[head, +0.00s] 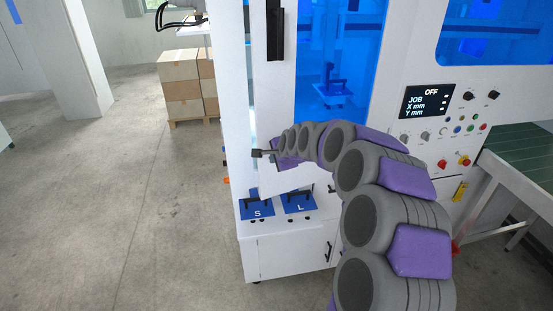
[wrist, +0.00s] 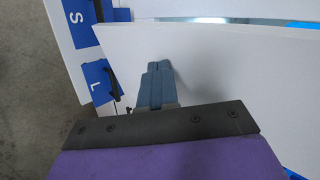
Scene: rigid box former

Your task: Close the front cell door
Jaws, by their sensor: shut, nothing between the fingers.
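The front cell door, a white frame with a blue window and a tall black handle (head: 274,35), stands at the machine's front in the head view. A lit gap shows between its left edge and the white post, so it looks ajar. A white panel (wrist: 230,85), which looks like part of this door, fills much of the wrist view. My gripper (wrist: 158,66) is shut and empty, its blue-grey fingers against or just over this panel; contact cannot be told. In the head view my arm reaches across the door's lower part and hides some of it.
Blue plates marked S (head: 258,208) and L (head: 299,203), with black handles, sit on the ledge below. A control panel with a screen (head: 427,101) is to the right, beside a green conveyor (head: 520,155). Stacked boxes (head: 182,88) stand behind. The floor at left is clear.

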